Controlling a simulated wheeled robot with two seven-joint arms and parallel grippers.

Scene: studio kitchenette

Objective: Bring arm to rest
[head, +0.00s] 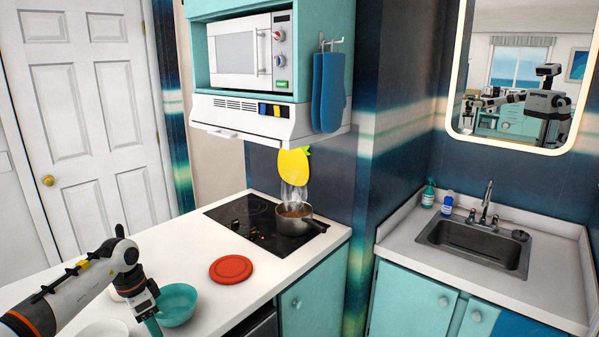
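My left arm reaches in from the lower left over the white counter. Its gripper (147,305) points down beside a teal bowl (178,306), on the bowl's left. A narrow teal piece (153,327) shows just below the gripper, running to the picture's bottom edge. I cannot tell whether the gripper holds it, and the fingertips are not clear. My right gripper is not in view.
A steaming saucepan (294,219) stands on the black hob (244,212). A red round mat (231,269) lies on the white counter (205,247). A white dish (103,329) is at the bottom left. The sink (474,247) is at the right. A microwave hangs above the hob.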

